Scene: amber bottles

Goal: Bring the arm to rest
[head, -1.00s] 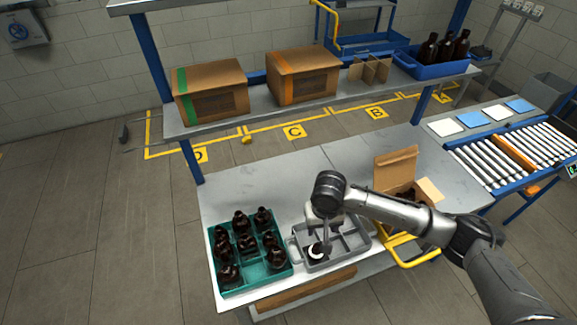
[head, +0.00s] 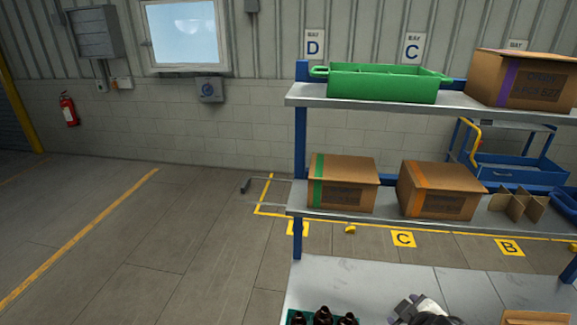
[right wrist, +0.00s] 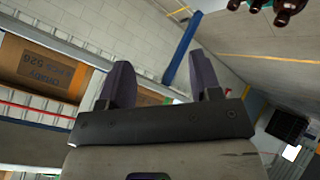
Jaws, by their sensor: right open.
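My right gripper (right wrist: 163,78) is open in the right wrist view, with nothing between its two dark fingers. In the head view, a grey and dark part of my right arm (head: 422,310) shows at the bottom edge, over the table (head: 385,277). The gripper's fingers cannot be made out there. My left gripper is in neither view. Amber bottles (head: 323,317) stand in the teal crate (head: 291,317) at the bottom edge of the head view. Some bottles (right wrist: 283,8) also show at the top right of the right wrist view.
A shelf rack stands behind the table. Its middle shelf carries a green-taped box (head: 342,184) and an orange-taped box (head: 437,191); its upper shelf carries a green crate (head: 382,84) and a purple-taped box (head: 520,80). The floor (head: 150,250) at the left is clear.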

